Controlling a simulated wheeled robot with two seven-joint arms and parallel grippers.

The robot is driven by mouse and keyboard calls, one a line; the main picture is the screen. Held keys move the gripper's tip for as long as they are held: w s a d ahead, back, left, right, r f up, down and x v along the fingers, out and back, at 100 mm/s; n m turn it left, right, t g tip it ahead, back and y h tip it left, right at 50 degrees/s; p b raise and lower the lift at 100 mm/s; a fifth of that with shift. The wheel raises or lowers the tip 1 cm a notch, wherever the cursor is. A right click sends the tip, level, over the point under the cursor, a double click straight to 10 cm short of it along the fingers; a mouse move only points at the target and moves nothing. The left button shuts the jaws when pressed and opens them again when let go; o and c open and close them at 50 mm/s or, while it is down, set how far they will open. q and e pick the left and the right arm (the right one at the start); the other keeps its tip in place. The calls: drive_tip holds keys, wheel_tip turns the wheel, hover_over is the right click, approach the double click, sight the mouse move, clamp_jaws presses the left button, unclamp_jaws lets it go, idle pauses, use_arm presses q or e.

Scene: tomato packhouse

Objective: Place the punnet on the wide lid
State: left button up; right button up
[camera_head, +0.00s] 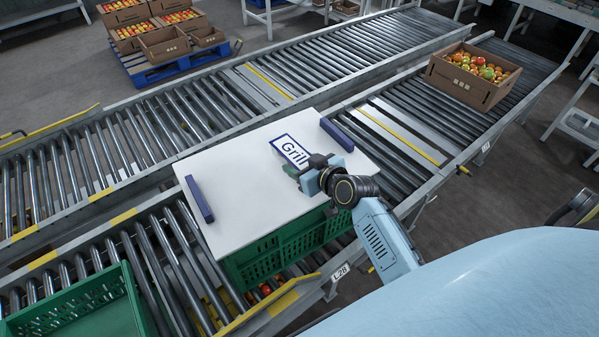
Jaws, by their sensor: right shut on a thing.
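The wide lid (240,190) is a large white board with dark blue bars at its left and right ends. It lies over a green crate (285,250) on the near conveyor. I cannot make out a punnet. My left gripper is out of view.
An open green crate (125,318) stands at the lower left. A cardboard box of tomatoes (455,83) is on the rollers at the upper right. Another roller conveyor (230,95) runs behind. Cardboard boxes (165,45) sit on a blue pallet at the back left.

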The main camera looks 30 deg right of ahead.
drive_tip(key=shift+f+b, duration=0.4)
drive_tip(key=shift+f, duration=1.3)
drive_tip(key=shift+f, duration=0.15)
drive_tip(key=o, duration=1)
drive_tip(key=shift+o, duration=0.2)
drive_tip(key=shift+s+r, duration=0.15)
drive_tip(key=shift+r, duration=0.05)
drive_tip(key=p+v, duration=0.1)
drive_tip(key=v, duration=1)
drive_tip(key=shift+s+r, duration=0.15)
drive_tip(key=shift+s, duration=0.15)
